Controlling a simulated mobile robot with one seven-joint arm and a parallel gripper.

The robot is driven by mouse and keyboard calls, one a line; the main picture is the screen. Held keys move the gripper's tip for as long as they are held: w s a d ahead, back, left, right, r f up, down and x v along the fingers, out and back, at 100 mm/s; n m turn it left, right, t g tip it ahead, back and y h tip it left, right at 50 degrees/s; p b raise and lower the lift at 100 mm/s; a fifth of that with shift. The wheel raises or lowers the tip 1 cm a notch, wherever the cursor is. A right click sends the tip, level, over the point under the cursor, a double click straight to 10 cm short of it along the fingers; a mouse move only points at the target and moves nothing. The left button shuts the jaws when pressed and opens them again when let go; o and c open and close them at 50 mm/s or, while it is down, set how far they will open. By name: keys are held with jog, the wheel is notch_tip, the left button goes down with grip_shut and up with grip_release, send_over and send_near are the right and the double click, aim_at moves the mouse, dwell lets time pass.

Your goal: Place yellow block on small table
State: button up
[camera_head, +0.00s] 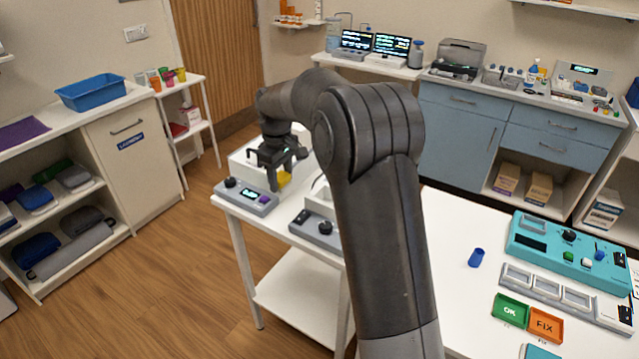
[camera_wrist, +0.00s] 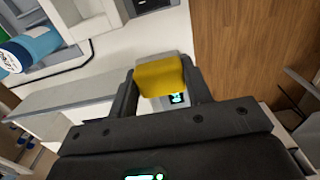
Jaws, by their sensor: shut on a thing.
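The yellow block (camera_head: 285,179) is held between the fingers of my gripper (camera_head: 280,164), above the end of a white table (camera_head: 268,221) with grey devices. In the wrist view the yellow block (camera_wrist: 160,76) sits between the two dark fingertips of my gripper (camera_wrist: 162,84). Whether the block touches anything below it, I cannot tell. A small white shelf table (camera_head: 199,128) with colored cups on top stands by the left counter. Which of these is the small table is unclear.
A grey device with a lit display (camera_head: 247,197) sits at the table corner below my gripper. Another grey device (camera_head: 318,232) stands to its right. A larger white table at right holds a blue cup (camera_head: 476,258) and a teal panel (camera_head: 565,246). Open wood floor lies left.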

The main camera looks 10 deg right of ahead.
aim_at(285, 217)
notch_tip(285, 217, down, 11)
jog(key=shift+r, duration=0.15)
dwell(0.4)
jog(key=o, duration=1)
